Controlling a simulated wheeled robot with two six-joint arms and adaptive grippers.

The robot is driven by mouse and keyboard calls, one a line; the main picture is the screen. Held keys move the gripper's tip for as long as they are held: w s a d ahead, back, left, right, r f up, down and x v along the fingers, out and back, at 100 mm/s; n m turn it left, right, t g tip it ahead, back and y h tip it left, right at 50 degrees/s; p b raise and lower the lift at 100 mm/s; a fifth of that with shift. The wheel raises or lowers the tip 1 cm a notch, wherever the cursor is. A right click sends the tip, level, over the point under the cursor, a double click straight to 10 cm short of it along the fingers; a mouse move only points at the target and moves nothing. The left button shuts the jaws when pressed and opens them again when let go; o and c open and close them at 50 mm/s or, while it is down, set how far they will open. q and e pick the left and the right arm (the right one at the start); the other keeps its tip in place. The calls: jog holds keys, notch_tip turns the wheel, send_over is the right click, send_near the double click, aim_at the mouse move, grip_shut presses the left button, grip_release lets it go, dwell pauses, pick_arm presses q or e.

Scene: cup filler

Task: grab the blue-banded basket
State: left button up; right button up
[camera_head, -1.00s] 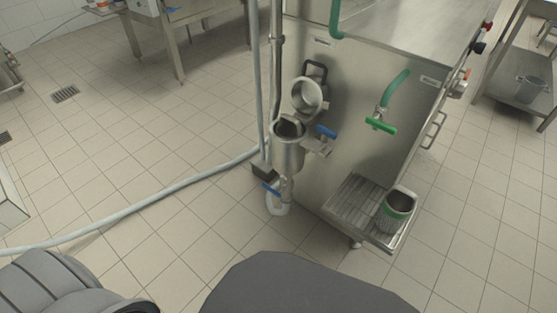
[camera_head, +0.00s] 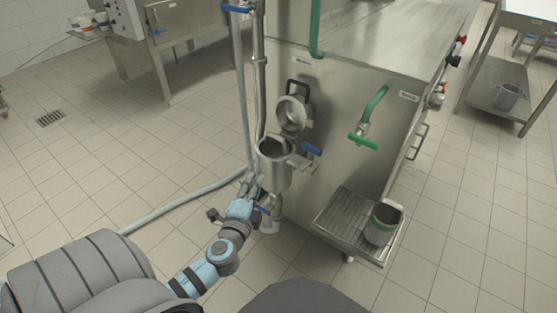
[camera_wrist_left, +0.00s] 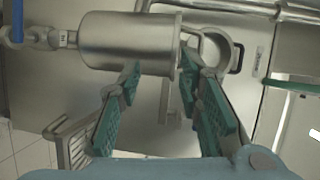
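My left gripper (camera_head: 254,192) is low beside this vessel. In the left wrist view the gripper (camera_wrist_left: 160,78) is open, its green-padded fingers apart and empty, with the vessel (camera_wrist_left: 125,43) just beyond the fingertips. My right gripper is not in view.
The steel machine (camera_head: 335,120) has a green-handled tap (camera_head: 362,141) above the tray and a blue handle (camera_head: 311,149) by the vessel. A grey hose (camera_head: 180,203) crosses the floor.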

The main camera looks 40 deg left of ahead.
pick_arm(q)
notch_tip(320, 180, up, 6)
jog(key=w+t, duration=0.2)
send_near(274, 151)
jog(key=w+a+r, duration=0.2)
jog(key=w+r, duration=0.2)
jog(key=shift+m+g, duration=0.3)
jog(key=shift+m, duration=0.1)
jog(key=x, duration=0.1)
jog(key=b+x, duration=0.1)
jog(key=x, duration=0.3)
jog(key=shift+w+d+r+b, duration=0.2)
jog(key=shift+w+r+b, duration=0.1)
jog(key=shift+b, duration=0.1)
jog(key=shift+w+a, duration=0.1)
jog(key=shift+w, duration=0.1)
grip_shut()
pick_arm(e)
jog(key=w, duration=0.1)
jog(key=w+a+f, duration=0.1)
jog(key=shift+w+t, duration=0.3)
